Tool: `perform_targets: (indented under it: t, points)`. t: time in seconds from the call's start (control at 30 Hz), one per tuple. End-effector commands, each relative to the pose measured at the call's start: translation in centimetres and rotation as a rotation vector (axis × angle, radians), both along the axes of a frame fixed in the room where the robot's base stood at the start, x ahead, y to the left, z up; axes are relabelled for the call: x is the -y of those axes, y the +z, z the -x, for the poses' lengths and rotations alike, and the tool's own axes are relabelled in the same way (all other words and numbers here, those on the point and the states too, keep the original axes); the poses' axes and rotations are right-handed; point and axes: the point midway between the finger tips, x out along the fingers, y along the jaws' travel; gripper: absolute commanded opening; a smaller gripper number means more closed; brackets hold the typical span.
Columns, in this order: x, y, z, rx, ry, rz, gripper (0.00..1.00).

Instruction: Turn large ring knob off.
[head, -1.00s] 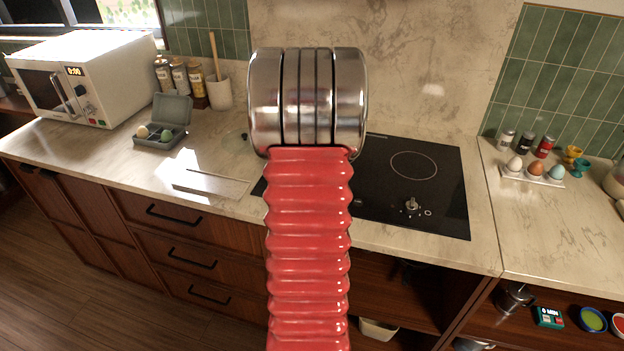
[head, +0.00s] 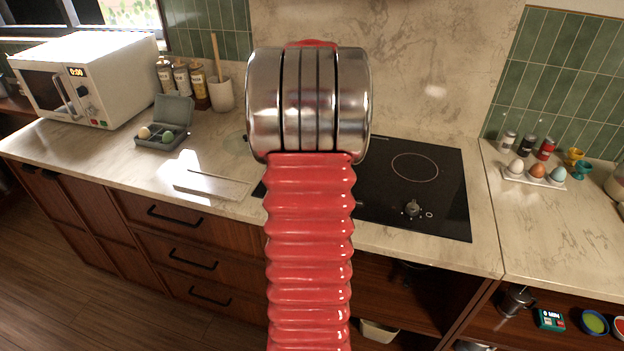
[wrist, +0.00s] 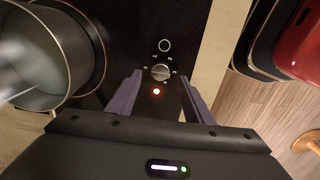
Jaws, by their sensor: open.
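In the wrist view a silver knob (wrist: 160,72) sits on the black cooktop with a ring mark (wrist: 164,45) printed beyond it. A red light (wrist: 156,91) glows beside the knob. My gripper (wrist: 158,77) is open, its two purple fingers on either side of the knob; I cannot tell whether they touch it. In the head view my arm hides the gripper and this knob. Another knob (head: 412,208), with a small ring mark to its right, shows on the right part of the cooktop (head: 445,190).
A metal pot (wrist: 40,60) stands close to my left finger in the wrist view. A bare burner ring (head: 414,167) is at the right. A white microwave (head: 85,80), an egg box (head: 165,140) and a board (head: 212,185) are on the left counter; an egg tray (head: 534,180) is on the right.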

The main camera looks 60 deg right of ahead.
Motion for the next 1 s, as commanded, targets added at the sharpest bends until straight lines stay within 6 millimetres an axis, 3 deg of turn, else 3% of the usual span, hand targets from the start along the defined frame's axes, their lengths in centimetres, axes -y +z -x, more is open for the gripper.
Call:
perform_targets:
  t: [0.5,0.7,1.0]
  points:
    - [0.0,8.7,-0.1,0.001,0.001,0.002,0.46]
    - [0.0,10.0,-0.1,0.001,0.001,0.001,0.46]
    - [0.0,10.0,-0.1,0.001,0.0,0.001,0.46]
